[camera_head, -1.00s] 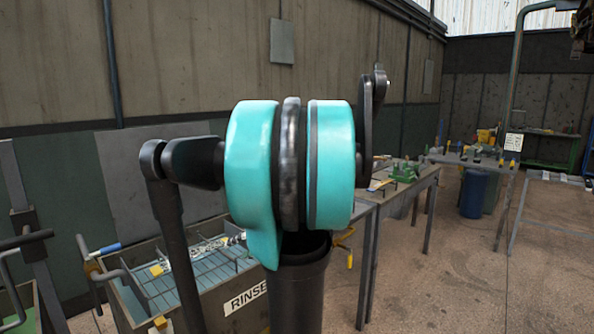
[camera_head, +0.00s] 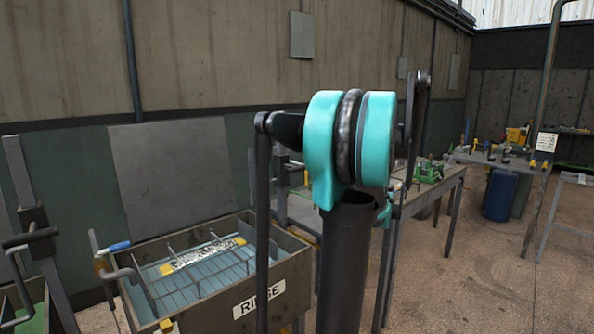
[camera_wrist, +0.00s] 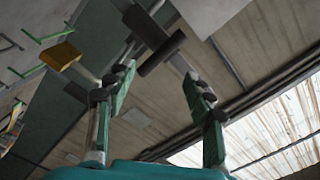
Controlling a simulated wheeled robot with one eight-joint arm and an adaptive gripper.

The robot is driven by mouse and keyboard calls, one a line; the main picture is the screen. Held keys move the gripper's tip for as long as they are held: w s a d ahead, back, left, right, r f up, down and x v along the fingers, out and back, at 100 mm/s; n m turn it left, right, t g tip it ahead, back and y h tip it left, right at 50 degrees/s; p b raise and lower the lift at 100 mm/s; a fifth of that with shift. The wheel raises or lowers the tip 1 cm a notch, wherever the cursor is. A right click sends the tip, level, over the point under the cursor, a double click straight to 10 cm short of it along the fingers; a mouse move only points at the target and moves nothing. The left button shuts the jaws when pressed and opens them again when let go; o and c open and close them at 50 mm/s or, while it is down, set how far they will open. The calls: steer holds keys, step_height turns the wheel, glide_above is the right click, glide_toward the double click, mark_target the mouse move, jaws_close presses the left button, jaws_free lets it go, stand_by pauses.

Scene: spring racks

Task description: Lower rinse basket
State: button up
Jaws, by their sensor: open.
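The rinse tank (camera_head: 298,287), labelled RINSE, stands at the lower middle of the head view. The wire rinse basket (camera_head: 205,275) sits inside its rim, with yellow pieces and a pale speckled strip at its far side. A crank with a blue grip (camera_head: 118,247) stands at the tank's left end. My gripper (camera_wrist: 161,75) is open in the wrist view, its green-padded fingers apart. A black cylindrical handle (camera_wrist: 162,53) on a grey bar shows beyond the fingertips; I cannot tell whether it is within reach.
A dark post with a black-handled bracket (camera_head: 38,230) stands at the far left beside a tank with green inside. A workbench (camera_head: 440,185) with a green tool stands behind my arm. A blue barrel (camera_head: 500,195) stands further right.

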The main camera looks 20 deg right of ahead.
mark_target(296, 169)
steer(key=x, duration=1.1)
steer(key=shift+s, duration=0.1)
jaws_close()
steer(key=shift+f, duration=0.1)
